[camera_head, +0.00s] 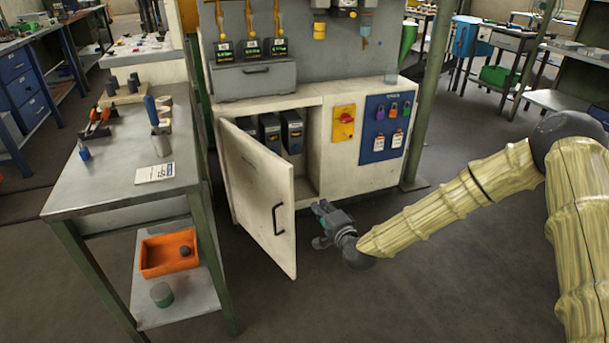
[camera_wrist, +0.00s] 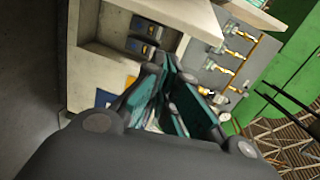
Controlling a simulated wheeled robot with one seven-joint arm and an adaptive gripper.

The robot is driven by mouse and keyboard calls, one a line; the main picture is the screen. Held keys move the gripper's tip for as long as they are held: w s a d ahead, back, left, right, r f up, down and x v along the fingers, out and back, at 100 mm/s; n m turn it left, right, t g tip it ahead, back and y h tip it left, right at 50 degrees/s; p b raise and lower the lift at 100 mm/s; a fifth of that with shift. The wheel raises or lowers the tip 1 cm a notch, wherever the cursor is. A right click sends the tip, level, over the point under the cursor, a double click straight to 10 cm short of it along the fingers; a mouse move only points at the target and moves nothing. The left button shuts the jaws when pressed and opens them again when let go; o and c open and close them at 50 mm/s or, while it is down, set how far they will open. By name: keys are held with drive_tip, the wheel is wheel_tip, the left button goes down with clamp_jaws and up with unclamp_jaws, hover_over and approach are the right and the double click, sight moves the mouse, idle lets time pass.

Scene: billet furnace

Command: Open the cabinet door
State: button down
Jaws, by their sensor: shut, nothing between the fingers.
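The cabinet (camera_head: 365,185) is a cream housing with a grey back panel above it. Its door (camera_head: 258,190) stands ajar, swung out to the left, with a dark handle (camera_head: 277,219) on its outer face. Inside the opening are several dark grey boxes (camera_head: 270,131). My gripper (camera_head: 325,212) is in front of the opening, right of the door's free edge and apart from the handle. In the wrist view my gripper (camera_wrist: 172,95) has its fingers close together and empty, with the cabinet (camera_wrist: 90,75) behind and the door not clearly visible.
A grey workbench (camera_head: 100,190) with tools and an orange bin (camera_head: 168,252) on its lower shelf stands close left of the door. A green post (camera_head: 425,100) is at the cabinet's right. The floor (camera_head: 370,300) in front is clear.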

drive_tip(key=w+d+r+m+t, duration=0.1)
drive_tip(key=w+r, duration=0.2)
drive_tip(key=r, duration=0.2)
drive_tip(key=d+x, duration=0.1)
drive_tip(key=x, duration=0.9)
drive_tip(key=shift+s+a+f+b, duration=0.1)
drive_tip(key=shift+s+a+b, duration=0.15)
drive_tip(key=shift+s+a, duration=0.55)
drive_tip(key=shift+s+a+b, duration=0.25)
drive_tip(key=shift+s+a, duration=0.2)
drive_tip(key=shift+a, duration=0.5)
drive_tip(key=shift+a, duration=0.1)
